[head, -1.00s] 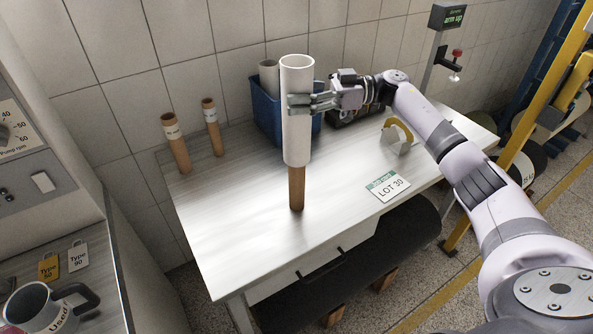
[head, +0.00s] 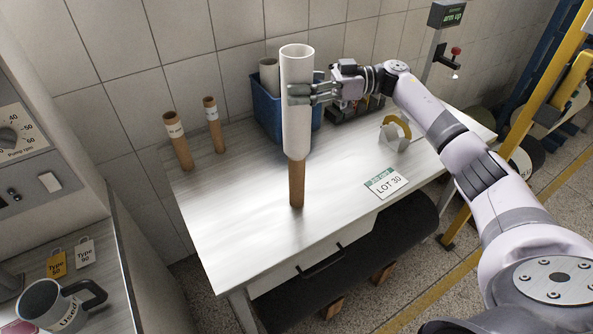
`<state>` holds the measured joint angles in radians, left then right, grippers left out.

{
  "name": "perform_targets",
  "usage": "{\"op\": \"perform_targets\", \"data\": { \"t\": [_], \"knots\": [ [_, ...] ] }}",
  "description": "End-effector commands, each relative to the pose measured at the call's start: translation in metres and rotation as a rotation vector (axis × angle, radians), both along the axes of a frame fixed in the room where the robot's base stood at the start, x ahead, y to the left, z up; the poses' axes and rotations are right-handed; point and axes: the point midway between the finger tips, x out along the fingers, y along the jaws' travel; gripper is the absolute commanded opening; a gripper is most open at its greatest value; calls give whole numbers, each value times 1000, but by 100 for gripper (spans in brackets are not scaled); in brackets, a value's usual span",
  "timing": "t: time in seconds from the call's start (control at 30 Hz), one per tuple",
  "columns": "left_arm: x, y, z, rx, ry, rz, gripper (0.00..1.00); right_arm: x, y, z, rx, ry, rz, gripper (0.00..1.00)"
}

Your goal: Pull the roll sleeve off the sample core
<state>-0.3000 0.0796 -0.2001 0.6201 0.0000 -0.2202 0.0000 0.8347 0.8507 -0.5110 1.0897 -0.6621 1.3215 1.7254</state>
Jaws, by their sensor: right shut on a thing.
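The roll sleeve (head: 297,125) is a white open-topped tube, upright around the brown sample core (head: 297,184). The lower part of the core shows below the sleeve and stands on the white table; its upper part is hidden inside the sleeve. My right gripper (head: 303,94) is shut on the sleeve at its upper half, coming in from the right. My left gripper is not in view.
A blue bin (head: 267,108) with a pale tube stands behind the sleeve. Two brown cores (head: 178,140) stand at the back left. A LOT 30 card (head: 386,184) and a tape dispenser-like stand (head: 395,133) are on the right. The table's front left is clear.

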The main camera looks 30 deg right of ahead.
Motion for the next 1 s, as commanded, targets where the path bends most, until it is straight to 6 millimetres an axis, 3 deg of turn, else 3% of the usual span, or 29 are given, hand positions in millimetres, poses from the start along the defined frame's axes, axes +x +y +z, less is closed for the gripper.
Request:
{"op": "perform_targets", "data": {
  "t": [1.0],
  "knots": [
    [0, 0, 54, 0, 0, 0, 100, 0, 0, 55, 1, -1, 0, 26]
  ]
}}
